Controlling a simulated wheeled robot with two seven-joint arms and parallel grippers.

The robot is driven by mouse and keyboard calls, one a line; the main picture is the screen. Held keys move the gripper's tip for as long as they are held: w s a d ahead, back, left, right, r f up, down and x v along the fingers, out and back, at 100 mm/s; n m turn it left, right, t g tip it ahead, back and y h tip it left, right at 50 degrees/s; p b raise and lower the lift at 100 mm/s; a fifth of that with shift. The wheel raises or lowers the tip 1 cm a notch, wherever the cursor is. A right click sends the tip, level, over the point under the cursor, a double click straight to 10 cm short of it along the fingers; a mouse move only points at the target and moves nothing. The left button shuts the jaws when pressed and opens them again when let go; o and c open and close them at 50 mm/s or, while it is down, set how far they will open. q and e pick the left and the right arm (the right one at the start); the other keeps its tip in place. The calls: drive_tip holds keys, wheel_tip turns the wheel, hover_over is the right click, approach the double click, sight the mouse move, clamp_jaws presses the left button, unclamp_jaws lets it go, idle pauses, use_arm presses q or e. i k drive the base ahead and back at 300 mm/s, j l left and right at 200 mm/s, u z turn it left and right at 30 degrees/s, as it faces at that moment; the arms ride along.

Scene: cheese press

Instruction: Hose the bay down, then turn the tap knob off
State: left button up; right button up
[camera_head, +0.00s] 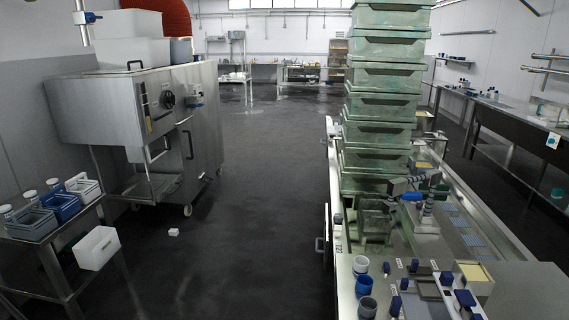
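Neither of my grippers shows in the head view. A vertical metal pipe with a blue fitting (88,17) is on the left wall; I cannot tell whether this is the tap knob. A red ribbed, rounded thing (172,14) shows at the top left behind a steel machine; it may be a coiled hose, but it is cut off by the frame. No hose nozzle can be made out. The dark floor of the bay (255,190) has shiny, wet-looking patches, mostly toward the back.
A steel machine (200,125) on casters stands at left. A side table (35,232) holds blue and grey bins; a white bin (97,248) is beside it. The middle aisle is mostly clear, with a small white object (173,232).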

sight(338, 218)
drive_tip(key=i+j+z, duration=0.1)
drive_tip(key=j, duration=0.2)
drive_tip(key=i+j+z, duration=0.1)
drive_tip(key=j, duration=0.2)
drive_tip(key=i+j+z, duration=0.1)
drive_tip(key=j, duration=0.25)
drive_tip(key=i+j+z, duration=0.1)
drive_tip(key=j, duration=0.25)
drive_tip(key=i+j+z, duration=0.2)
drive_tip(key=i, duration=0.35)
drive_tip(key=i+j+z, duration=0.25)
drive_tip(key=i, duration=0.25)
drive_tip(key=i+j+z, duration=0.3)
drive_tip(key=i+j, duration=0.25)
drive_tip(key=i, duration=0.2)
drive_tip(key=i+j+z, duration=0.25)
drive_tip(key=i+j, duration=0.4)
